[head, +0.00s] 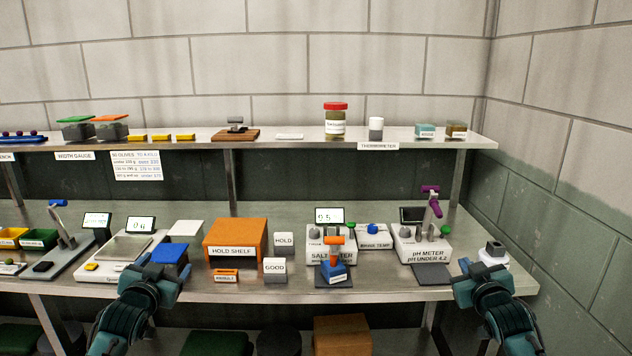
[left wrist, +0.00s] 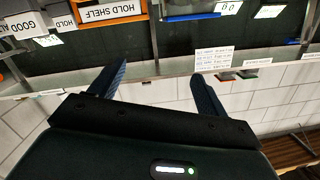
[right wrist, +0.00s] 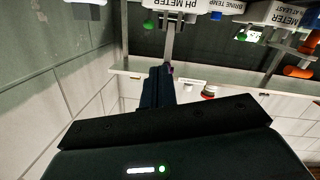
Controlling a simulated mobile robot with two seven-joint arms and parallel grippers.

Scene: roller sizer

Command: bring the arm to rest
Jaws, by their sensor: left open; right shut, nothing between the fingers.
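My left gripper (head: 166,262) is over the front of the bench, in front of the white scale (head: 126,250). Its two fingers stand apart with nothing between them, as the left wrist view (left wrist: 155,85) shows. My right gripper (head: 480,270) is at the bench's right front corner, just in front of a small white device with a grey block (head: 493,253). Its fingers are together and empty in the right wrist view (right wrist: 157,85). A blue block (head: 170,253) shows just behind my left gripper; whether they touch is unclear.
The bench (head: 390,284) holds an orange hold shelf (head: 235,238), HOLD and GOOD blocks (head: 275,266), a salt meter (head: 328,246) and a pH meter (head: 420,248). An upper shelf (head: 280,138) carries a red-lidded jar (head: 335,118). A wall (head: 560,180) closes the right side.

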